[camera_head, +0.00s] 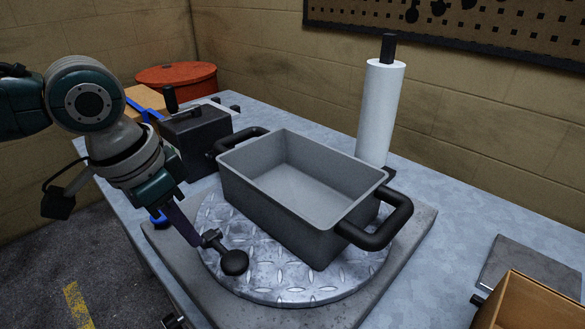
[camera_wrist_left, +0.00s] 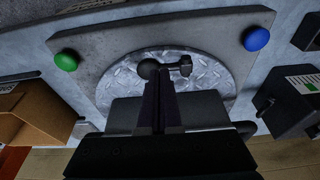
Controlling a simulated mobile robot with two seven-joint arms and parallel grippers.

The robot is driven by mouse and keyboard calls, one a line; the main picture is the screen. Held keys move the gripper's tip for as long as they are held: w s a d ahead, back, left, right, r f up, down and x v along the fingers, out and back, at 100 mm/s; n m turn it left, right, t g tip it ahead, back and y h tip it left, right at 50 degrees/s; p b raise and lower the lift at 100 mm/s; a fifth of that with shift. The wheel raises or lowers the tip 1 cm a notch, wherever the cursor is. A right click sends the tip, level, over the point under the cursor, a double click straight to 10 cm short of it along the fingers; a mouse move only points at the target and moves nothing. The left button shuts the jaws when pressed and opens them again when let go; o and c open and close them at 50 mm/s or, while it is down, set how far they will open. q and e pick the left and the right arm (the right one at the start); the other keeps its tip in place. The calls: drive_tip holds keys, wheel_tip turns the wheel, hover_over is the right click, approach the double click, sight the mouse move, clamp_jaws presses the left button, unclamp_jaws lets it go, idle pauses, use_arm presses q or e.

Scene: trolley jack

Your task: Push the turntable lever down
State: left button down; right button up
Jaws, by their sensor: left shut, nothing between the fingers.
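The turntable (camera_head: 285,290) is a round diamond-plate disc on a grey slab. Its lever (camera_head: 213,240) is a short dark metal piece with a black ball knob (camera_head: 234,262) at the disc's near-left edge. The wrist view also shows the knob (camera_wrist_left: 149,69) and the lever's metal end (camera_wrist_left: 183,67). My left gripper (camera_head: 194,238) is shut and empty, its dark purple fingers pointing down right beside the lever. In the wrist view the fingertips (camera_wrist_left: 159,82) are next to the knob and lever; I cannot tell whether they touch. My right gripper is not in view.
A grey bin (camera_head: 330,235) with black handles stands on the turntable. A blue button (camera_wrist_left: 256,39) and a green button (camera_wrist_left: 66,60) sit on the slab. A black box (camera_head: 195,140), paper roll (camera_head: 380,115) and cardboard box (camera_head: 530,305) stand around it.

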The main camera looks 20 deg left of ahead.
use_arm(q)
drive_tip(key=v, duration=0.7)
drive_tip(key=shift+p, duration=0.4)
